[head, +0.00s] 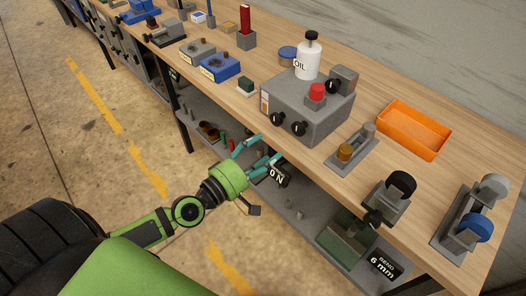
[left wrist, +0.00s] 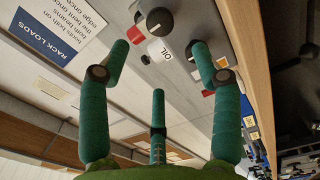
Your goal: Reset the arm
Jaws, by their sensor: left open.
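My left arm (head: 150,228) is green with a dark joint and reaches from the lower left towards the bench's front edge. My left gripper (head: 262,150) has teal fingers, which are spread and empty. My right gripper is not in view.
The wooden bench (head: 240,110) carries a grey control box (head: 305,112) with a red button (head: 316,92), the oil bottle (head: 308,60), an orange tray (head: 414,130) and several fixtures. A lower shelf (head: 300,212) holds a green box (head: 345,236). The floor at left is open.

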